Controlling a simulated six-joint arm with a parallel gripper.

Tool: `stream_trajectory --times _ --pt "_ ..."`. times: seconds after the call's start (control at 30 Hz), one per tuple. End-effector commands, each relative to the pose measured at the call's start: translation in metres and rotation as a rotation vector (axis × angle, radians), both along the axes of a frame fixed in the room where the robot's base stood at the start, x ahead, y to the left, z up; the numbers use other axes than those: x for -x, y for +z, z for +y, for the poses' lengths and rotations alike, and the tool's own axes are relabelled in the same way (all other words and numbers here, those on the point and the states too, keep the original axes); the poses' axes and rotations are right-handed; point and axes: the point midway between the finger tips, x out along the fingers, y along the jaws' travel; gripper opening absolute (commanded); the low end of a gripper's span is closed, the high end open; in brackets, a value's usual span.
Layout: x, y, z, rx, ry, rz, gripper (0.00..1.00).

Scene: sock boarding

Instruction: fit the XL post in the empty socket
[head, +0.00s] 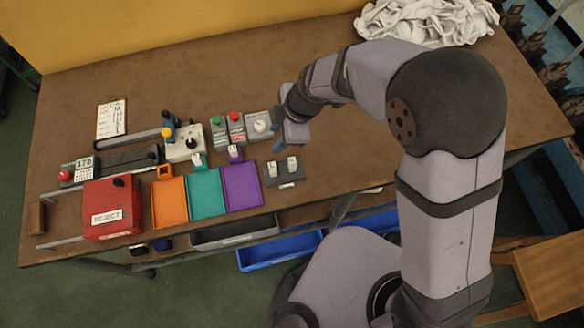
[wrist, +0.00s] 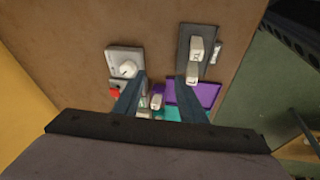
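Two pale posts stand on a dark holder plate (head: 283,176) right of the purple tray: a left post (head: 272,169) and a right post (head: 292,164). The wrist view shows them as a nearer post (wrist: 192,73) and a farther post (wrist: 197,48). Their lettering is too small to read, so I cannot tell which is XL. The empty socket (head: 164,172) is an orange frame behind the orange tray; it is not visible in the wrist view. My gripper (head: 284,142) is open and empty above the table, behind the holder. Its fingers (wrist: 157,82) are spread apart.
Orange (head: 169,204), teal (head: 207,194) and purple (head: 242,186) trays sit side by side. Pale posts stand behind the teal (head: 198,160) and purple (head: 235,153) ones. Button boxes (head: 236,122), a lever box (head: 184,145) and a red reject bin (head: 112,207) stand nearby. Back right has white cloth (head: 425,20).

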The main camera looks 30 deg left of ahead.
Motion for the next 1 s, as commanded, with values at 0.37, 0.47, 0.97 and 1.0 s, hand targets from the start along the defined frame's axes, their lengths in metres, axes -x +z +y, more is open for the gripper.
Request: stream_trajectory --times 0.37,0.47,0.97,1.0 --pt "-0.003 0.017 -0.066 0.126 0.136 0.083 0.38" --pt "-0.003 0.018 -0.067 0.130 0.141 0.086 0.38" --pt "0.003 -0.004 -0.063 0.130 0.139 0.087 0.38" --pt "0.003 -0.006 -0.062 0.129 0.140 0.089 0.38"
